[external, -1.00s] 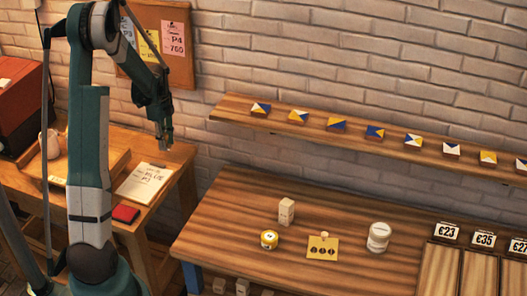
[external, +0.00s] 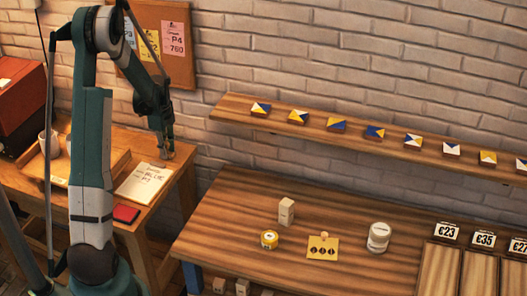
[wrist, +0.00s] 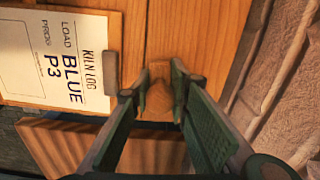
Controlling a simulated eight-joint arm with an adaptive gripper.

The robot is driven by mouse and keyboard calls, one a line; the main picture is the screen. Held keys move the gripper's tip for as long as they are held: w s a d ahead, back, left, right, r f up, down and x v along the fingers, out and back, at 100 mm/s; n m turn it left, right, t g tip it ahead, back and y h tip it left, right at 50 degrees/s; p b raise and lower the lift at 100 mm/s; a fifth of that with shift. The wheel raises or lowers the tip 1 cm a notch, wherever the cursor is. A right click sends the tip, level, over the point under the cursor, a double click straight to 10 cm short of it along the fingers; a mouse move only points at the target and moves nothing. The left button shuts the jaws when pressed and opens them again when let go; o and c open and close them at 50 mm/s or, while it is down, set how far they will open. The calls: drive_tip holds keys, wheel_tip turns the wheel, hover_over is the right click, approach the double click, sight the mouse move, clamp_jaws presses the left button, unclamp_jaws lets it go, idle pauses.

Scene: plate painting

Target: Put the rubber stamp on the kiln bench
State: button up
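The rubber stamp, a brown wooden piece (wrist: 162,97), is between the two fingertips of my gripper (wrist: 160,85) in the wrist view. The fingers look closed against its sides. In the external view my gripper (external: 167,150) is low over the right part of the kiln bench (external: 185,158), a wooden table at the left. The stamp is small and brownish at the fingertips there. It is at or very near the bench top; whether it touches is hard to tell. The bench wood also shows in the wrist view (wrist: 215,25).
A kiln log sheet (external: 147,182) lies left of the gripper, with a red pad (external: 126,214) nearer the front. A tray (external: 112,158) with cups stands further left. A brick wall rises behind. The larger table (external: 210,225) holds a jar (external: 379,236) and small items.

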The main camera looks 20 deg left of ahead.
drive_tip(key=o, duration=0.5)
drive_tip(key=shift+c, duration=0.2)
drive_tip(key=shift+r, duration=0.1)
drive_tip(key=shift+r+p, duration=0.5)
drive_tip(key=shift+r, duration=5.55)
drive_tip(key=shift+d+r, duration=0.1)
